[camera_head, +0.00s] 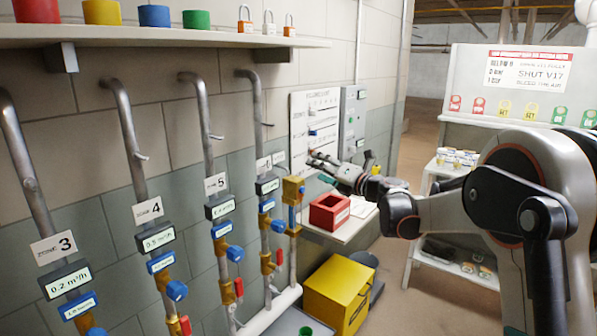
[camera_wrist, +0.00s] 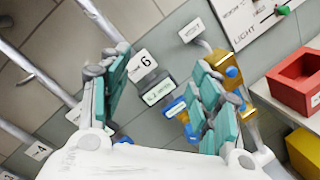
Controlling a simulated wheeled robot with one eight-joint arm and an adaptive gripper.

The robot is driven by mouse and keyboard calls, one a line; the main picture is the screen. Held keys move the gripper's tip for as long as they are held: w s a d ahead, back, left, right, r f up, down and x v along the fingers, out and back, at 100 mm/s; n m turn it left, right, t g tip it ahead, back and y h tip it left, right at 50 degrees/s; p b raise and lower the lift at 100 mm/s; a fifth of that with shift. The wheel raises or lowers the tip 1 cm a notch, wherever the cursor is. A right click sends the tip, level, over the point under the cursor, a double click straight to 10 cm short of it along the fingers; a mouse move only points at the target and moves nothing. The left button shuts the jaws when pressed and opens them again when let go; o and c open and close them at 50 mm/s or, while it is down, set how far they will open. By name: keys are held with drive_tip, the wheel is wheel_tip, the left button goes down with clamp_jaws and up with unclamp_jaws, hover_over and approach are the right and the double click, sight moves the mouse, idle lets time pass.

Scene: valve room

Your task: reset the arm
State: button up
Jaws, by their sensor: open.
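My gripper (camera_head: 325,168) is held out at the end of my arm, in front of the wall panel and above the red box in the head view. In the wrist view, my gripper's two teal-padded fingers (camera_wrist: 163,105) are spread wide with nothing between them. Beyond the gap show the zone 6 sign (camera_wrist: 145,59), a dark flow display (camera_wrist: 158,92) and a blue tag (camera_wrist: 175,107) on the pipes. The gripper appears apart from all of these. My arm reaches in from the right of the head view.
A red box (camera_head: 329,212) sits on a small wall shelf (camera_head: 352,231), with a yellow bin (camera_head: 335,290) on the floor below. Valve pipes (camera_head: 130,145) line the left wall under a long shelf (camera_head: 170,36). A white rack (camera_head: 452,269) stands at the right. Open floor (camera_head: 400,275) lies between.

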drive_tip(key=s+d+r+m+t+h, duration=0.55)
drive_tip(key=d+r+m, duration=0.25)
drive_tip(key=r+m, duration=0.3)
drive_tip(key=s+d+f+m+g+h, duration=0.2)
drive_tip(key=s+d+m+h, duration=0.25)
drive_tip(key=s+m, duration=0.35)
drive_tip(key=s+d+f+m+g+h, duration=0.2)
drive_tip(key=s+d+m+h, duration=0.3)
drive_tip(key=s, duration=0.5)
drive_tip(key=s+a+f+m+g+y, duration=0.1)
drive_tip(key=s+f+m+g, duration=0.3)
drive_tip(key=s+f, duration=0.6)
drive_tip(key=s+a+f+m+g+y, duration=0.2)
drive_tip(key=s+a+f+m+g, duration=0.2)
drive_tip(key=s+f, duration=0.6)
drive_tip(key=s+m, duration=0.2)
drive_tip(key=s, duration=0.5)
